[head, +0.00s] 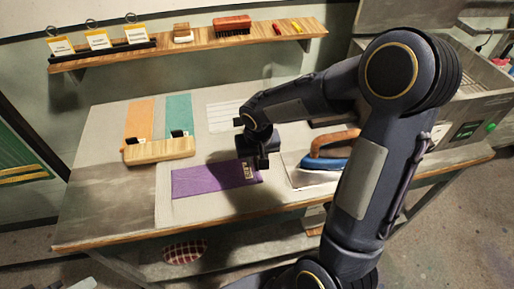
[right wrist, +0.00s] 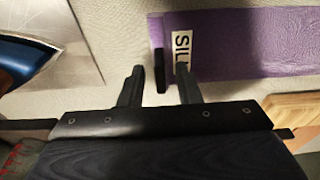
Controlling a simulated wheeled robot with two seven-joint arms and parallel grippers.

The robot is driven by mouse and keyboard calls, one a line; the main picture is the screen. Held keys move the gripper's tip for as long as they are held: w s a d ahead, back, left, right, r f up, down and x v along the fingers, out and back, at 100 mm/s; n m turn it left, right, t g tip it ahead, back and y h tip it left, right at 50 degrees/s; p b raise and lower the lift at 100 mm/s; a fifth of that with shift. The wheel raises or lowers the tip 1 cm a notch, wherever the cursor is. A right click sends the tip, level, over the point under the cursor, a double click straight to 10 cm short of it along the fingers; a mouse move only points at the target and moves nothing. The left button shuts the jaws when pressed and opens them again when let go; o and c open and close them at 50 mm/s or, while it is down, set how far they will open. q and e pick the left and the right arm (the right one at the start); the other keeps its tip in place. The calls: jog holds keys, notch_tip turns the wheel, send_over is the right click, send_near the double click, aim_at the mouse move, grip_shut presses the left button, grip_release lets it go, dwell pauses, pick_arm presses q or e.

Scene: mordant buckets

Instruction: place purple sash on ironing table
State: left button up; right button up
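The purple sash (head: 205,179) lies flat on the pale top of the ironing table (head: 110,205), with a white label near its right end. In the right wrist view the sash (right wrist: 255,45) shows at top right, with the label and a thin black clip at its end. My right gripper (head: 258,164) is over the sash's right end. In the wrist view its fingers (right wrist: 160,82) are apart, with the black clip showing between their tips. Whether they touch anything, I cannot tell. My left gripper is not in view.
A blue iron (head: 325,163) stands on a plate right of the sash. Orange (head: 139,118) and green (head: 179,113) strips lie behind, by a wooden block (head: 158,150). A wall shelf (head: 190,43) holds brushes and tags. The table's front left is clear.

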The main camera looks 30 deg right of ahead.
notch_tip(320, 180, up, 11)
jog(key=s, duration=0.2)
jog(key=s+a+t+y, duration=0.2)
jog(key=s, duration=0.6)
jog(key=s+a+n+t+y, duration=0.1)
jog(key=s+a+t+y, duration=0.1)
jog(key=s, duration=0.6)
jog(key=shift+s+r+n, duration=0.3)
jog(key=shift+s+r, duration=0.05)
